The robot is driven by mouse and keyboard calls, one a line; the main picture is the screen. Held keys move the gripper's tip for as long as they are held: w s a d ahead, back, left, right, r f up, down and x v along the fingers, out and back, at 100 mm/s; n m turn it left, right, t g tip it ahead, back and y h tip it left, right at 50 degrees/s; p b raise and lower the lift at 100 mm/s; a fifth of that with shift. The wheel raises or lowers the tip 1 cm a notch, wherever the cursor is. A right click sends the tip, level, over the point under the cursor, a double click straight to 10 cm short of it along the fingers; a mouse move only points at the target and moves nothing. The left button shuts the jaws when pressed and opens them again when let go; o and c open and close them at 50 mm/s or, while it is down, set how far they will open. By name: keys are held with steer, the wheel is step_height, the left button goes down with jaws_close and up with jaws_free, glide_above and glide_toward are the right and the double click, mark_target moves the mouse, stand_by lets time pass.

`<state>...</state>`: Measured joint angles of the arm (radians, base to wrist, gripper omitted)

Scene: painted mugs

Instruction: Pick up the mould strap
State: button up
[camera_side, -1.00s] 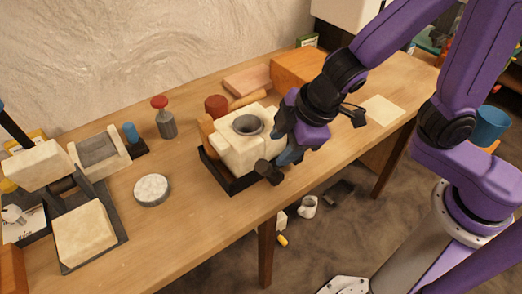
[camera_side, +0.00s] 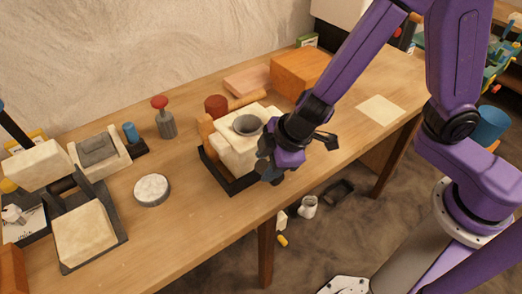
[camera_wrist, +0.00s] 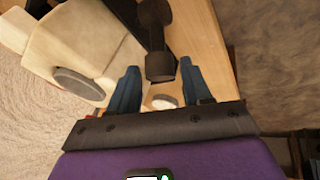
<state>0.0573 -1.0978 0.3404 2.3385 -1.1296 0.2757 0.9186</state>
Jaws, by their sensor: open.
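The cream plaster mould (camera_side: 238,150) sits in a black tray on the table, with a grey ring on top; it also shows at the left of the wrist view (camera_wrist: 75,35). A dark piece with a thick cylindrical end (camera_wrist: 159,64), which looks like the mould strap, stands out beside the mould. My gripper (camera_side: 270,170) is at the mould's front right side and hides this piece in the side view. In the wrist view its blue fingers (camera_wrist: 159,80) are open, one on each side of the dark end. Whether they touch it I cannot tell.
A pale round disc (camera_side: 152,189) and a red-topped bottle (camera_side: 165,120) stand left of the mould. An orange box (camera_side: 300,72) and a red-brown jar (camera_side: 216,105) are behind it. The table's front edge runs close below my gripper.

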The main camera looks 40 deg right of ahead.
steer(key=shift+w+a+f, duration=0.1)
steer(key=shift+w+f, duration=0.15)
steer(key=shift+f, duration=0.45)
steer(key=shift+c, duration=0.4)
jaws_close()
steer(key=shift+r, duration=0.15)
